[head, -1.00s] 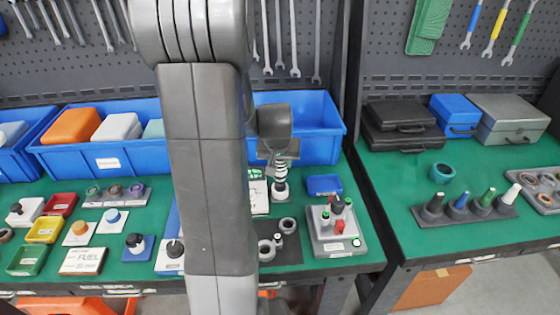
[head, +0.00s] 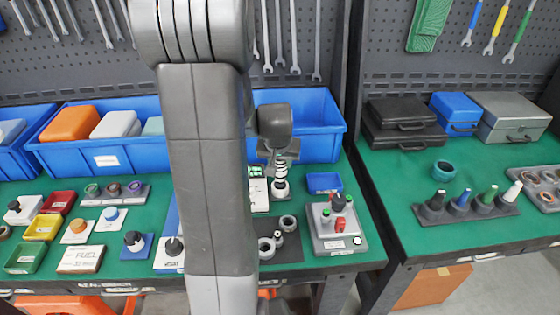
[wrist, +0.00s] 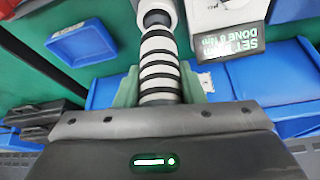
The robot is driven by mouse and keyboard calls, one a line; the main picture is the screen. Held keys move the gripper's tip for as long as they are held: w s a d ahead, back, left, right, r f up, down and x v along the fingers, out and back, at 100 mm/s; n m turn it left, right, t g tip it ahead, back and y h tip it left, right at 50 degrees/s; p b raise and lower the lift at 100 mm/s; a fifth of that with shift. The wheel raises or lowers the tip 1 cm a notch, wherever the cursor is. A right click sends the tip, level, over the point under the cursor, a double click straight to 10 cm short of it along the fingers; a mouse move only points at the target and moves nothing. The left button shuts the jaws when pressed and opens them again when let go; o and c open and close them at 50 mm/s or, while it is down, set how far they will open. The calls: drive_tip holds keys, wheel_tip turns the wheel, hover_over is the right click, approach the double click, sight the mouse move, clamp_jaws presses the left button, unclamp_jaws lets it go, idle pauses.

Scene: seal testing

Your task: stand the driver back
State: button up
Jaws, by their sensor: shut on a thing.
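The driver (head: 281,170) has a black-and-white banded grip and is upright at the back of the middle bench in the head view. In the wrist view the driver (wrist: 159,65) runs up from my gripper to a pale grey collar at the top edge. My gripper (head: 280,152) is shut on the driver; its green pads show on both sides of the bands in the wrist view (wrist: 160,92). The driver's lower end is at a pale round piece near the bench top. I cannot tell whether it is seated or just above it.
A white unit with a dark sign reading "SET DONE 8 Nm" (wrist: 230,42) stands close beside the driver. A small blue tray (head: 324,183) is to its right, and a long blue bin (head: 312,148) behind. A grey fixture (head: 338,243) and grey rings (head: 267,247) lie in front.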

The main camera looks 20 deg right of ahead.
drive_tip(key=shift+f+b, duration=0.35)
drive_tip(key=shift+b, duration=0.15)
idle(1.0)
drive_tip(key=o, duration=1.2)
drive_tip(key=shift+c, duration=0.2)
